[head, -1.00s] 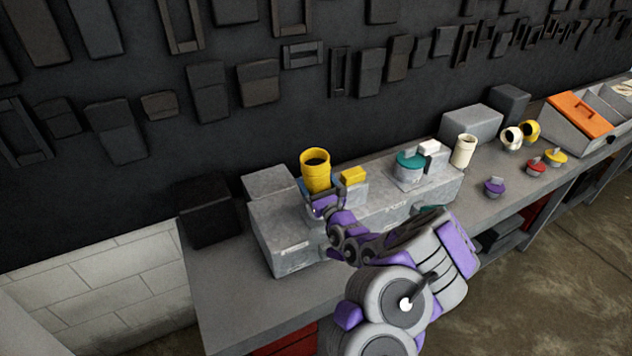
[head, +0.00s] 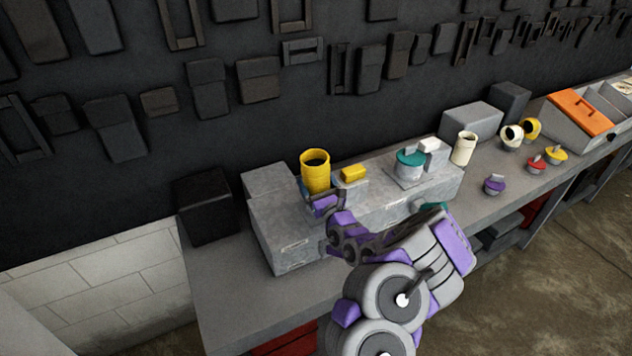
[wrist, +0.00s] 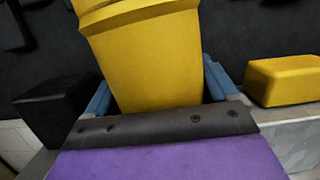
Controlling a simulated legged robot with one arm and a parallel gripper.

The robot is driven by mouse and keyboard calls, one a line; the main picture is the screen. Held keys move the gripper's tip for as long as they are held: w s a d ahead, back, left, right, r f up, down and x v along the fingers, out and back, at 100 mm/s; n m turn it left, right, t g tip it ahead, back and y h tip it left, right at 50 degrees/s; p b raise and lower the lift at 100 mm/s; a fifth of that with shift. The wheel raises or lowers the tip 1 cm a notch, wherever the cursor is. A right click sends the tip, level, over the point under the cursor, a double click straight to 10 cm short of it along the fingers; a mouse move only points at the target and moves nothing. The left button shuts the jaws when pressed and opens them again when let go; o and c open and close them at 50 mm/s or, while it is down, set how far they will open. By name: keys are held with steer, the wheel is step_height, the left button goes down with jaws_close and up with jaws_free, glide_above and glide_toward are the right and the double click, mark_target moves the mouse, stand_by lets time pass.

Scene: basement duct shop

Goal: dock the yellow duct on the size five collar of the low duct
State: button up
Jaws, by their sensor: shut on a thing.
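The yellow duct (head: 315,172) is an upright, open-topped tube above the left part of the low grey duct (head: 385,208). My gripper (head: 324,200) is at its lower front and shut on it. In the wrist view the yellow duct (wrist: 150,65) rises from between the blue fingers of my gripper (wrist: 160,95), leaning a little in the picture. A yellow block (head: 354,174) sits on the low duct just right of it. The collar under the yellow duct is hidden by my gripper, so I cannot tell whether the two touch. A teal-capped collar (head: 410,163) stands farther right on the low duct.
A cream tube (head: 463,149) stands right of the low duct. Purple (head: 494,185), red (head: 536,165) and yellow (head: 556,155) caps lie on the bench. A black box (head: 205,207) is at left. The bench's front left (head: 225,300) is clear.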

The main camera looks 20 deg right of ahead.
mark_target(320, 191)
steer(key=shift+s+a+f, duration=0.1)
steer(key=shift+s+f, duration=0.1)
steer(key=shift+f, duration=0.35)
steer(key=o, duration=1.6)
steer(key=shift+o, duration=0.3)
steer(key=shift+w+f, duration=0.15)
steer(key=shift+w, duration=0.05)
steer(key=shift+s, duration=0.15)
steer(key=shift+r+p+v, duration=0.25)
steer(key=shift+p+v, duration=0.9)
steer(key=shift+p, duration=0.1)
steer(key=shift+s+f+p, duration=0.25)
steer(key=shift+s+p, duration=0.35)
steer(key=shift+s, duration=0.05)
steer(key=shift+p+v, duration=0.8)
steer(key=shift+v, duration=0.05)
steer(key=shift+p+v, duration=2.15)
steer(key=shift+v, duration=0.6)
